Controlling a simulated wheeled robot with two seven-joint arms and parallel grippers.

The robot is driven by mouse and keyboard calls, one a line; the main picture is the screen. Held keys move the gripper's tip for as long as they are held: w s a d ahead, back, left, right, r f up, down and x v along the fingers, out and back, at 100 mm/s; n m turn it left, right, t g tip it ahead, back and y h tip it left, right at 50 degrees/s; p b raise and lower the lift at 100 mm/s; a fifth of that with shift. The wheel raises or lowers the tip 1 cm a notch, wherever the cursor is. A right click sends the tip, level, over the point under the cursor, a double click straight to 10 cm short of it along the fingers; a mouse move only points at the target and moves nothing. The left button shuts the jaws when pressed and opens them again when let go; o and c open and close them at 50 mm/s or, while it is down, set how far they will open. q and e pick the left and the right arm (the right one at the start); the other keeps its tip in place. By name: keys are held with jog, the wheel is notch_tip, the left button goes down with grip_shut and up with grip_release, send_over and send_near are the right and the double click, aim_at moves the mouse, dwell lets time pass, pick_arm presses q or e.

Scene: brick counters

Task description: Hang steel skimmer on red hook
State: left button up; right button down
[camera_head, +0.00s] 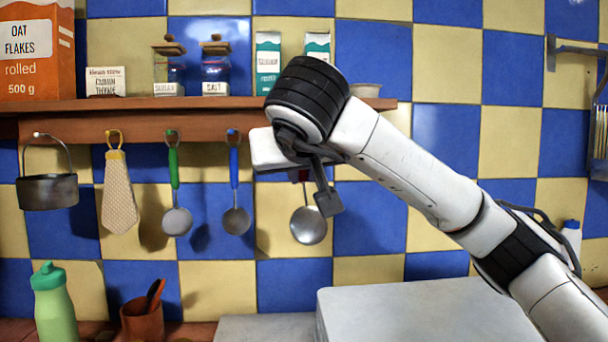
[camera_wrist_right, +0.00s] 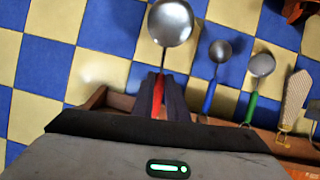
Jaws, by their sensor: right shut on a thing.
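The steel skimmer (camera_head: 308,226) has a round grey head and a red handle. It hangs head down in front of the tiled wall, below the shelf. In the right wrist view, the skimmer (camera_wrist_right: 171,24) extends from my right gripper (camera_wrist_right: 160,98), whose dark fingers are shut on its red handle. In the head view, my right wrist covers the fingers and most of the handle. The red hook is not visible; my arm hides the shelf front there. I cannot tell whether the skimmer touches a hook. My left gripper is not in view.
A wooden shelf (camera_head: 215,123) carries jars and boxes. A green bottle (camera_head: 54,305) and brown cup (camera_head: 142,321) stand below.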

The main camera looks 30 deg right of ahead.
jog(key=shift+w+d+f, duration=0.1)
jog(key=shift+w+d, duration=0.35)
jog(key=shift+w, duration=0.35)
jog(key=shift+w+d, duration=0.4)
jog(key=shift+w, duration=0.4)
jog(key=shift+w+d+f+p, duration=0.2)
jog(key=shift+w+f+p, duration=0.15)
jog(key=shift+w+p, duration=0.15)
jog(key=shift+f, duration=0.15)
jog(key=c, duration=1.7)
grip_release()
jog(key=shift+o, duration=0.2)
jog(key=v, duration=1)
jog(key=shift+s+b, duration=0.15)
jog(key=shift+b, duration=0.2)
jog(key=shift+a, duration=0.1)
